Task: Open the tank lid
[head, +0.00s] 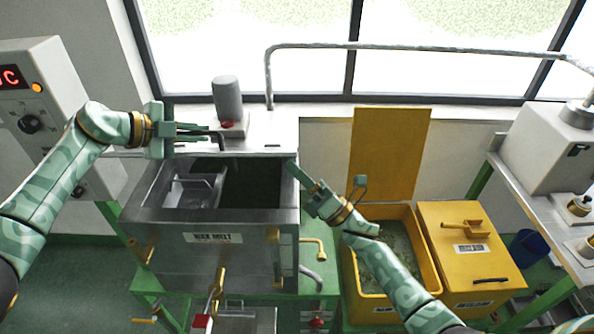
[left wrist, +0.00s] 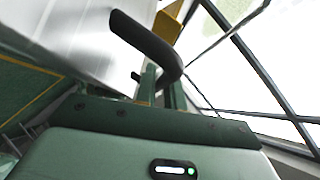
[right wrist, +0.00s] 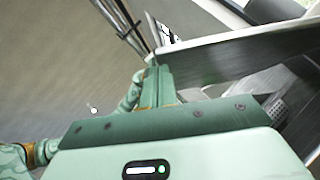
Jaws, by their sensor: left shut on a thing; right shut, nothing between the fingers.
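The metal wax melt tank (head: 160,213) stands left of centre in the head view. Its top is uncovered, showing a dark interior and a smaller compartment. A pale metal panel (head: 270,132), seemingly the raised lid, stands behind the opening; its exact tilt is hard to tell. My left gripper (head: 203,133) is shut on the dark lid handle (head: 220,143), by the panel's left part. The handle (left wrist: 150,42) also shows bent between the fingers in the left wrist view. My right gripper (head: 302,172) is shut and empty, beside the tank's right rear corner.
A grey cylinder (head: 228,98) stands behind the tank. A yellow bin (head: 432,268) with its yellow panel (head: 390,150) upright is right of the tank, beside a closed yellow box (head: 470,255). A control box (head: 40,95) stands left. A metal rail (head: 420,47) crosses the window.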

